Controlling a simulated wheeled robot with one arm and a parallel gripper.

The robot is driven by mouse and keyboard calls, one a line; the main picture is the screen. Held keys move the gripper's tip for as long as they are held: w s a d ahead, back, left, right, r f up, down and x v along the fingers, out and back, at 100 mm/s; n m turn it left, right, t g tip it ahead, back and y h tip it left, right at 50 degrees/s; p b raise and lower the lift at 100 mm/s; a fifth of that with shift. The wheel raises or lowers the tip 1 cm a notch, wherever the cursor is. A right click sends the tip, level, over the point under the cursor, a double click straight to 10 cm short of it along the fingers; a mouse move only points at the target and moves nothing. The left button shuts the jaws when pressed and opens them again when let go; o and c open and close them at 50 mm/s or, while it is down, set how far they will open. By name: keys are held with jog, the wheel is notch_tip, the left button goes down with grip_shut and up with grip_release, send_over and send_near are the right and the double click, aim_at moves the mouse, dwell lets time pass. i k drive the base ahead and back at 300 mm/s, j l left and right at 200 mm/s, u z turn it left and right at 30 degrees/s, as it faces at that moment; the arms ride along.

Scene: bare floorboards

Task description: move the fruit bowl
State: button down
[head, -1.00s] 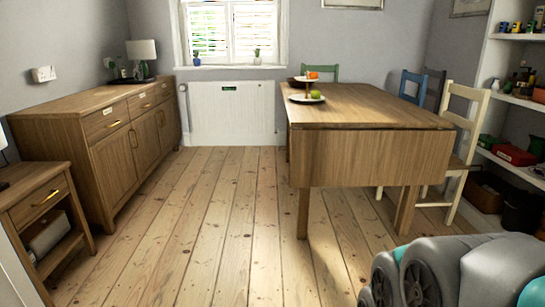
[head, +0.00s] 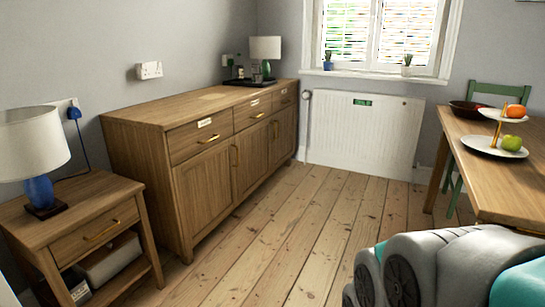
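A dark, shallow bowl (head: 462,112) stands on the wooden table (head: 517,190) at the right, near its far left edge. It seems to hold something reddish, too small to make out. A two-tier white stand (head: 484,147) is just in front of it, with an orange (head: 515,111) on the upper plate and a green apple (head: 511,142) on the lower one. I cannot tell which of the two is meant by the fruit bowl. My gripper is out of view; only grey and teal parts of my own body show at the lower right.
A long wooden sideboard (head: 215,150) with labelled drawers lines the left wall, bearing a lamp (head: 265,50) on a dark tray. A side table (head: 85,215) with a blue-based lamp (head: 38,165) is nearer. A green chair (head: 497,92) stands behind the table. The floorboards (head: 300,220) between are clear.

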aim_at(464, 109)
jog(key=i+z, duration=0.15)
jog(key=i, duration=0.4)
jog(key=i+j+z, duration=0.2)
jog(key=i, duration=0.3)
jog(key=i+z, duration=0.15)
jog(key=i, duration=0.4)
jog(key=i+j+z, duration=0.2)
jog(key=i, duration=0.35)
jog(key=j, duration=0.05)
